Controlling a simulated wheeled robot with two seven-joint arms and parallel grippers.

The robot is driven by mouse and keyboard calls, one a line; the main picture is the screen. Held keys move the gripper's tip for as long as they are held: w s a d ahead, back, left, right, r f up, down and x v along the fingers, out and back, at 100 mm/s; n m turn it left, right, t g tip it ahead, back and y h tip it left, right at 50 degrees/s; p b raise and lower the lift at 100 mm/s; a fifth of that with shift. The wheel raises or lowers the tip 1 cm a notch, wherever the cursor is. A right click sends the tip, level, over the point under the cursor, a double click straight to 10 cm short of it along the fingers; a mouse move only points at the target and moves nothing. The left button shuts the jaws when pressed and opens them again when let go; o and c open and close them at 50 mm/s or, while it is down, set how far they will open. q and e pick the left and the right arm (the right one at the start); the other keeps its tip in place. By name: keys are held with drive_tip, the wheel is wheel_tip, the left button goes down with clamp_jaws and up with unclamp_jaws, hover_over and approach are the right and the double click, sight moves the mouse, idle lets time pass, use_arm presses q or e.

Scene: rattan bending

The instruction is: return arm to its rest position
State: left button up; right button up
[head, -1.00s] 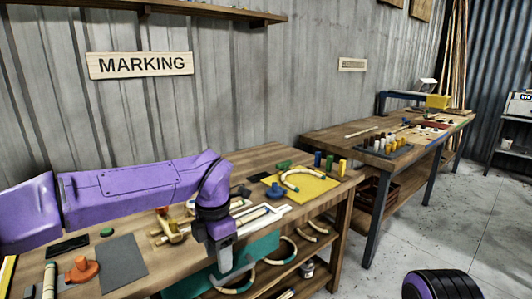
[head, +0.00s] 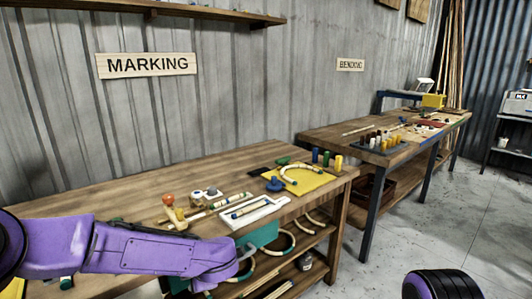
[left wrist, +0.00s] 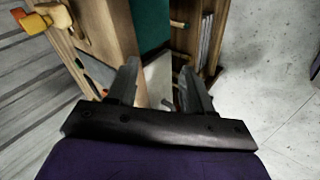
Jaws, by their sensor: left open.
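My left arm (head: 150,250) reaches in from the left across the front of the near workbench (head: 130,195). Its end hangs at the bench's front side, and its gripper is mostly hidden or out of frame in the head view. In the left wrist view my left gripper (left wrist: 158,80) is open, its two fingers apart with nothing between them. It points down past the bench's side. My right gripper is not in view.
On the bench are a yellow mat (head: 308,187) with a bent rattan ring, a white tray (head: 282,202) with sticks, and an orange-topped wooden tool (head: 170,206). Lower shelves hold curved pieces. A second bench (head: 322,138) stands at the back right.

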use_arm(q)
drive_tip(key=s+a+f+m+t+h, duration=0.1)
drive_tip(key=s+a+f+m, duration=0.1)
drive_tip(key=s+f+m, duration=0.6)
drive_tip(key=s+a+f+m+t+h, duration=0.1)
drive_tip(key=s+a+f+m, duration=0.3)
drive_tip(key=f, duration=0.7)
drive_tip(key=s+a+f+m+g, duration=0.2)
drive_tip(key=s+a+f, duration=0.1)
drive_tip(key=s, duration=0.8)
drive_tip(key=s+a+f+m+g, duration=0.2)
drive_tip(key=s+f, duration=0.3)
drive_tip(key=s, duration=0.7)
drive_tip(key=shift+s+a+f+g, duration=0.3)
drive_tip(key=shift+a, duration=0.1)
